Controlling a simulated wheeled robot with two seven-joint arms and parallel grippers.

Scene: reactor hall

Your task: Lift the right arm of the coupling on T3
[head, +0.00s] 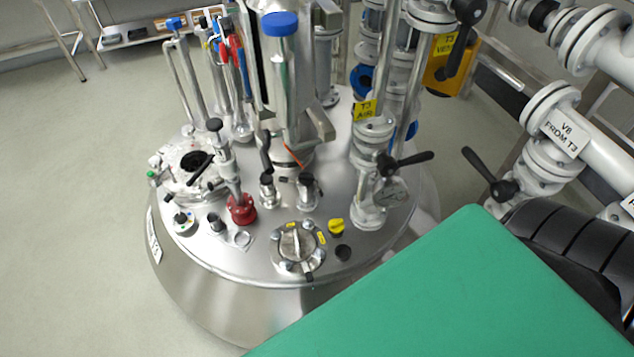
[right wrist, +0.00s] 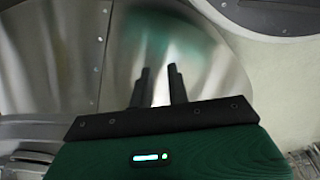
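The steel vessel lid (head: 225,255) of the reactor fills the middle of the head view. Two small upright metal fittings with dark tops, a left one (head: 268,190) and a right one (head: 307,192), stand on it. I cannot tell for sure which fitting is the coupling, and its arms are too small to make out. My right gripper (right wrist: 159,72) shows in the right wrist view, its two dark fingers apart with nothing between them, before a curved, blurred steel surface (right wrist: 205,75). My right gripper is not seen in the head view. My left gripper is in neither view.
A round clamped port (head: 298,247), a red-based valve (head: 241,208) and a sight port (head: 190,165) crowd the lid. A pipe with a black lever (head: 405,160) rises at right. White pipes (head: 600,140) run beyond. The floor at left (head: 70,200) is clear.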

